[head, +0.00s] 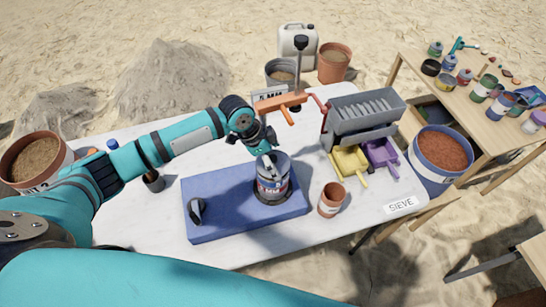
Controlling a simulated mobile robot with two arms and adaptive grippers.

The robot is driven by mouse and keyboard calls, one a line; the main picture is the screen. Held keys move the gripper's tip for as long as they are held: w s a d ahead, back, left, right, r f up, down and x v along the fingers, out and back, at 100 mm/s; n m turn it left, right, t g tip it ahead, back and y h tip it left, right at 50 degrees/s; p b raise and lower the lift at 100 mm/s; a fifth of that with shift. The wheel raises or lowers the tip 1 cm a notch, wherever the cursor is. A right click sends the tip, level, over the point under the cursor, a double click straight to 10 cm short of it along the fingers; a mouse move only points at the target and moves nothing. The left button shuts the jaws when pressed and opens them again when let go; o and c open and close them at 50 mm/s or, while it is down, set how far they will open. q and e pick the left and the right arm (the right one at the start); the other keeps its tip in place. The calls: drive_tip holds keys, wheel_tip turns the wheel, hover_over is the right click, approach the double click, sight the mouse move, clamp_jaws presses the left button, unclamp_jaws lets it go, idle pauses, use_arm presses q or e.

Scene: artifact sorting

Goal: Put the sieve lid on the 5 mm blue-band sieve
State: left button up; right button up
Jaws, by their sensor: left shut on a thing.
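The sieve (270,188) is a short metal cylinder with a blue band and a printed label. It stands upright on the blue pad (225,222) on the white table. My left gripper (265,153) points down right over its top and is shut on the sieve lid (272,163), a grey disc at the sieve's top. The gripper partly hides the lid, and I cannot tell whether the lid is fully seated or just above the rim. My right gripper is not in view.
A dark-handled tool (197,209) lies on the pad's left part. A terracotta cup (332,199) stands right of the pad. Behind are a grey riffle box (364,113) with yellow (349,160) and purple (381,153) scoops, and an orange-armed stand (280,102).

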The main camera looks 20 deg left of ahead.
use_arm(q)
drive_tip(key=shift+f+b, duration=0.4)
drive_tip(key=shift+f, duration=0.5)
drive_tip(key=o, duration=1)
drive_tip(key=shift+c, duration=0.2)
drive_tip(key=shift+r, duration=0.1)
drive_tip(key=v, duration=1.1)
drive_tip(key=shift+a+r, duration=0.2)
drive_tip(key=shift+r, duration=0.15)
